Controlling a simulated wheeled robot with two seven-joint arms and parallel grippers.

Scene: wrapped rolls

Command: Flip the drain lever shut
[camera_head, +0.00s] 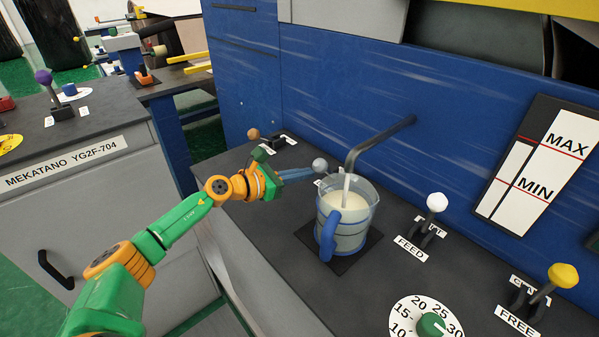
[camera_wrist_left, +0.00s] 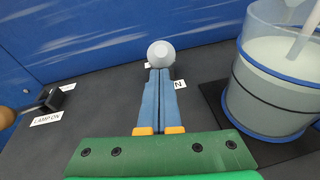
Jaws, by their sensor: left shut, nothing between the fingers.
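The lever with a grey ball knob (camera_head: 320,165) stands on the dark bench top, left of the jug. Its knob also shows in the left wrist view (camera_wrist_left: 161,53), right beyond my fingertips; its stem is hidden. A label beside it is mostly covered, with only an "N" showing. My left gripper (camera_head: 309,172) is shut and empty, its blue fingers pointing at the knob; I cannot tell if they touch it. The fingers also show in the left wrist view (camera_wrist_left: 160,80). My right gripper is not in view.
A clear jug (camera_head: 345,212) with a blue handle and pale liquid stands under a bent grey pipe (camera_head: 375,145), close right of my fingers.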

